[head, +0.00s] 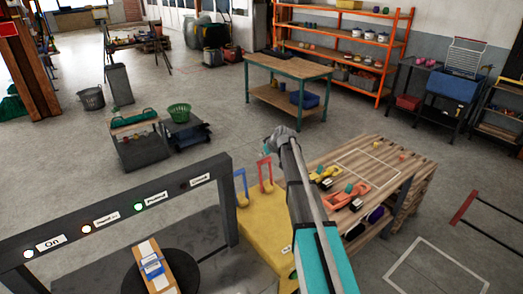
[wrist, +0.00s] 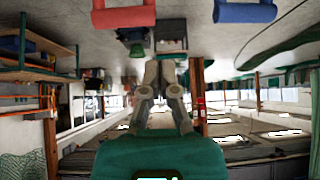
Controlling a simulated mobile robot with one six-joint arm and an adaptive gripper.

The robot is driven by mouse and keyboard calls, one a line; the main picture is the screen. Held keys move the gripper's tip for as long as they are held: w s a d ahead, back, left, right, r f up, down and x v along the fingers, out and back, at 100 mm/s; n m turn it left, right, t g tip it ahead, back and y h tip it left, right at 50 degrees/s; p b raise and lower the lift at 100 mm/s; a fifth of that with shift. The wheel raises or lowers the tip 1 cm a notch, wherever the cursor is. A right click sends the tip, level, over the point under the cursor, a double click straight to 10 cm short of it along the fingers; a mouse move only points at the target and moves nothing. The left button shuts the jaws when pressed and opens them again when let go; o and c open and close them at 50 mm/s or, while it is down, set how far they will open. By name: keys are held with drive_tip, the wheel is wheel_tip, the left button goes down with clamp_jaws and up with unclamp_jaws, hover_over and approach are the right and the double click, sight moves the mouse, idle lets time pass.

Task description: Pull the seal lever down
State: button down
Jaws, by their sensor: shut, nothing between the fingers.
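Two upright loop-handled levers, a blue one (head: 241,184) and a red one (head: 265,172), stand on a yellow box (head: 262,238) in the head view. I cannot read which is the seal lever. In the wrist view the picture is upside down, and the red handle (wrist: 123,17) and blue handle (wrist: 245,11) show at the top edge. My gripper (wrist: 160,66) is shut and empty, apart from both handles. In the head view my arm reaches up past the right side of the red lever, and its fingertips are not clear there.
A dark frame (head: 120,218) with labelled lamps stands at the left, over a round dark platform (head: 130,280) holding a tan board. A wooden bench (head: 375,160) with yellow and orange items is close at the right. Open floor (head: 225,140) lies beyond.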

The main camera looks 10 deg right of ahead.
drive_tip(key=w+d+r+g+h+p, duration=0.1)
drive_tip(key=w+r+p, duration=0.2)
drive_tip(key=w, duration=0.3)
drive_tip(key=shift+w+d+g+p, duration=0.15)
drive_tip(key=shift+g+p, duration=0.15)
drive_tip(key=shift+p, duration=0.05)
drive_tip(key=shift+f, duration=0.2)
drive_tip(key=b+x, duration=0.9)
drive_tip(key=x, duration=0.1)
drive_tip(key=shift+s+d+f, duration=0.1)
drive_tip(key=shift+s+d, duration=0.4)
drive_tip(key=shift+s, duration=0.35)
drive_tip(key=shift+s+d+f, duration=0.15)
drive_tip(key=shift+s+d, duration=0.3)
drive_tip(key=shift+s, duration=0.45)
drive_tip(key=shift+s+a+b, duration=0.2)
drive_tip(key=shift+a+b, duration=0.05)
drive_tip(key=shift+b, duration=0.1)
